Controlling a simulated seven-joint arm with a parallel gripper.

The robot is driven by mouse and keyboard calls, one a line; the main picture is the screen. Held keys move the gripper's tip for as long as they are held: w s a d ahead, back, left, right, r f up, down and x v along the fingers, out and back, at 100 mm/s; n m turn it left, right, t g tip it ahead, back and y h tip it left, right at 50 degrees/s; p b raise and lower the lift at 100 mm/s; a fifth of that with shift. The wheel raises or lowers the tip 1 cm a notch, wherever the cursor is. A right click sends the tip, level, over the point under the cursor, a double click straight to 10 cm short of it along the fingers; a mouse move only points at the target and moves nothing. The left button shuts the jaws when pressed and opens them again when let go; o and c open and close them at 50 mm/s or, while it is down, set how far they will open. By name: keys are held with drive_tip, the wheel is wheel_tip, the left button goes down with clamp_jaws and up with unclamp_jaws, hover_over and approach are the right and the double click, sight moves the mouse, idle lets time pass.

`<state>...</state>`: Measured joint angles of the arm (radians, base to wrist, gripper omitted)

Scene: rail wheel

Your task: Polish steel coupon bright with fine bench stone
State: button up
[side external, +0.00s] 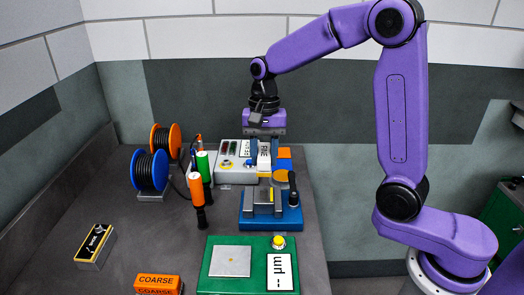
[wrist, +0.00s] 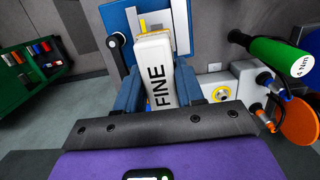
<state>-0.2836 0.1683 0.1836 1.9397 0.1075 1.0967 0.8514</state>
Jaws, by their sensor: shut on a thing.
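My gripper (side external: 264,152) is shut on a white fine stone (side external: 264,160). In the wrist view the stone (wrist: 153,62) sits between my blue fingers, its black FINE lettering facing the camera. I hold it behind the blue vise (side external: 258,219), near the grey control box. The vise has grey jaws, a yellow mark and a black-knobbed lever; part of it shows beyond the stone in the wrist view (wrist: 181,22). A bare steel plate (side external: 230,261) lies on a green base in front. I cannot tell whether this plate or a piece in the vise is the coupon.
An orange COARSE block (side external: 158,283) and a black-topped block (side external: 95,246) lie at front left. Orange and green-handled drivers (side external: 196,188), blue and orange spools (side external: 148,171) and the control box (side external: 229,172) stand left and behind. The green base has a µm display (side external: 280,272).

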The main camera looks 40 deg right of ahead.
sight(264, 187)
drive_tip(key=shift+f, duration=2.7)
drive_tip(key=shift+s+a+f, duration=0.35)
drive_tip(key=shift+a+f, duration=0.05)
drive_tip(key=shift+f, duration=0.1)
drive_tip(key=shift+c, duration=0.4)
drive_tip(key=shift+s+a+f, duration=0.1)
drive_tip(key=shift+s+a, duration=0.1)
drive_tip(key=shift+a, duration=0.05)
drive_tip(key=shift+s+a, duration=1.5)
drive_tip(key=shift+s, duration=0.1)
drive_tip(key=shift+w+d, duration=2.15)
drive_tip(key=shift+w, duration=0.05)
drive_tip(key=shift+s+a, duration=2.2)
drive_tip(key=w+d, duration=0.4)
drive_tip(key=shift+w+d, duration=0.25)
drive_tip(key=shift+d, duration=0.05)
drive_tip(key=shift+s+a+r, duration=0.1)
drive_tip(key=shift+r, duration=4)
